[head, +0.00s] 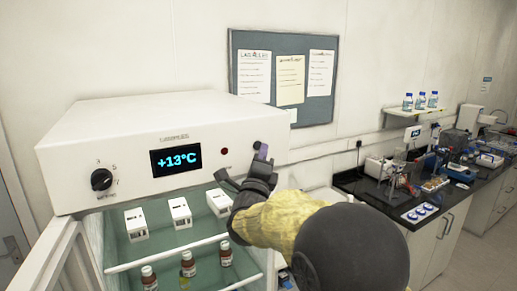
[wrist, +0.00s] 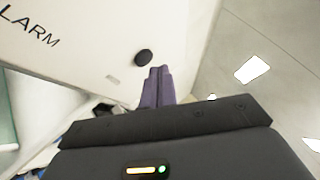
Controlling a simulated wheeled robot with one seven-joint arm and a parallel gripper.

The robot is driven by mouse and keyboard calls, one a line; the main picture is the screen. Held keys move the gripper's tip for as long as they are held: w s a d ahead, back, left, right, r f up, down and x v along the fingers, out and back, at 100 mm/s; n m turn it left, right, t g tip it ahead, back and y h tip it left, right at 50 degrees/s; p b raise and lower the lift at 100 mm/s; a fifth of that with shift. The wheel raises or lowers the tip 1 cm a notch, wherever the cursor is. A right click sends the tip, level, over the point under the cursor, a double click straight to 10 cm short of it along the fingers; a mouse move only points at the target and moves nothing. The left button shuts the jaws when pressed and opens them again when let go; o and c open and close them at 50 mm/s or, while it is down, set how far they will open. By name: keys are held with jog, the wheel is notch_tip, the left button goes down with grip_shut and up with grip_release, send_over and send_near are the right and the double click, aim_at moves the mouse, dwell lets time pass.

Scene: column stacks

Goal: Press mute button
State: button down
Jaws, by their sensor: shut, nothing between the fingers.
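The black round button (wrist: 143,57) is on the white front panel in the wrist view, near the panel's right edge, with the letters "LARM" to its left. It also shows in the head view as a small dark spot (head: 257,145) near the panel's right end. My gripper (wrist: 158,71) is shut, its purple fingers together and empty. The fingertips appear just beside and below the button in the wrist view; a small gap shows between them in the picture. In the head view my gripper (head: 262,153) is at the right end of the panel.
The white cabinet panel (head: 120,138) has a knob (head: 101,179), a +13°C display (head: 176,160) and a dark red lamp (head: 224,151). Below, white boxes (head: 180,212) and brown bottles (head: 149,277) stand on shelves. A dark lab bench (head: 380,198) is to the right.

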jog(key=s+d+b, duration=0.1)
jog(key=s+b, duration=0.1)
jog(key=s+d+b, duration=0.2)
jog(key=b, duration=0.1)
jog(key=shift+s, duration=0.1)
dwell(0.4)
dwell(0.4)
